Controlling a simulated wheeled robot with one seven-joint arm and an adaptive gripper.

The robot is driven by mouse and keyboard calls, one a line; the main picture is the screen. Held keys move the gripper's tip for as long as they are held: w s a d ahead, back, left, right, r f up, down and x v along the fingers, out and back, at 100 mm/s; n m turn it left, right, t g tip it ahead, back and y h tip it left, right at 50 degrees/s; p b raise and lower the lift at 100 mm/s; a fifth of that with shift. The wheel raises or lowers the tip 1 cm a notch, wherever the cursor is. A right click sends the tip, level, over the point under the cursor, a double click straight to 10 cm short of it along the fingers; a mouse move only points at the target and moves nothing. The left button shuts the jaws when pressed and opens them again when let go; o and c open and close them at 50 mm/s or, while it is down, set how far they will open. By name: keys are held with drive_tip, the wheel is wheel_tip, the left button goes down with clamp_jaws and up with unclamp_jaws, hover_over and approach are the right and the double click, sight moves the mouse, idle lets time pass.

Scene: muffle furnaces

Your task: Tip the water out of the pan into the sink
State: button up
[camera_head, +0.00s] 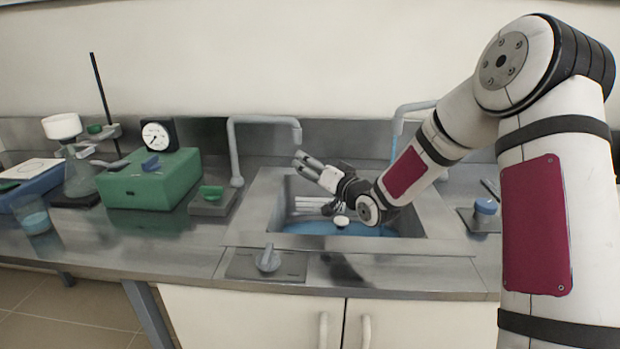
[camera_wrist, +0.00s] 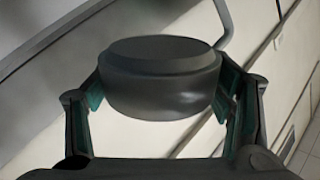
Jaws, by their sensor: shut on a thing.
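My gripper (camera_head: 308,165) is over the sink (camera_head: 257,205), its fingers pointing up and to the left in the head view. In the wrist view my gripper (camera_wrist: 165,95) has its teal-padded fingers closed on both sides of a dark grey round thing, which appears to be the pan (camera_wrist: 160,85). Its flat, disc-like face shows; no water shows on it. In the head view I cannot clearly make out the pan. Blue water (camera_head: 310,229) shows at the bottom of the sink, with a small whitish round thing (camera_head: 341,221) just above it.
A grey faucet (camera_head: 235,150) stands left of the sink, and another spout (camera_head: 410,107) is behind my arm. A green box (camera_head: 150,180) with a dial gauge (camera_head: 157,136), a flask (camera_head: 78,178) and a beaker (camera_head: 35,217) stand at left. A knob (camera_head: 268,258) sits at the front edge.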

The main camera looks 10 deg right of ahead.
drive_tip(key=shift+a, duration=0.1)
idle(0.3)
drive_tip(key=shift+s+a+r+n+b, duration=0.1)
drive_tip(key=shift+a+n+b, duration=0.15)
drive_tip(key=shift+n+b, duration=1.1)
drive_tip(key=shift+s+a+n+b, duration=0.1)
drive_tip(key=shift+a+n+b, duration=0.1)
drive_tip(key=shift+n+b, duration=1.15)
drive_tip(key=shift+h, duration=0.3)
drive_tip(key=shift+n, duration=0.3)
drive_tip(key=shift+r, duration=0.2)
